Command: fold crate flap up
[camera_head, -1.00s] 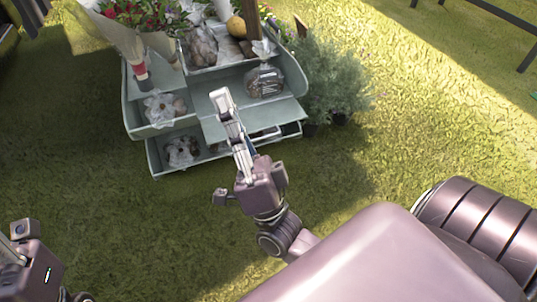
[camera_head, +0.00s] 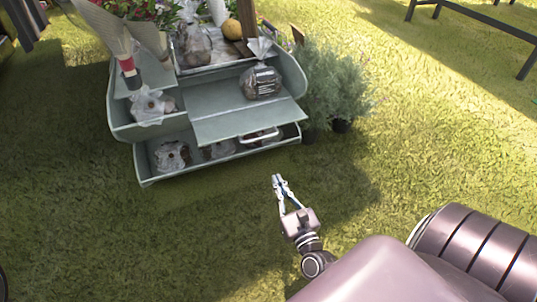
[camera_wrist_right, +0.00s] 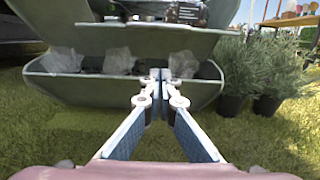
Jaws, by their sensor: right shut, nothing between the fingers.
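The grey-green tiered crate stand (camera_head: 121,118) is at the upper left of the head view. Its flap (camera_head: 225,124) is folded down and juts out flat over the lower tray (camera_head: 205,169). In the wrist view the flap (camera_wrist_right: 150,30) shows edge-on above the lower tray (camera_wrist_right: 60,84). My right gripper (camera_head: 278,179) is shut and empty, in front of and below the flap's right side, apart from it. In the wrist view the right gripper (camera_wrist_right: 160,76) points at the lower tray. My left gripper is not in view.
A bagged item (camera_head: 260,83) sits on the middle tier behind the flap. Wrapped bundles (camera_head: 172,155) lie in the lower tray. Potted bushy plants (camera_head: 333,90) stand just right of the stand. Open grass (camera_head: 200,235) lies in front.

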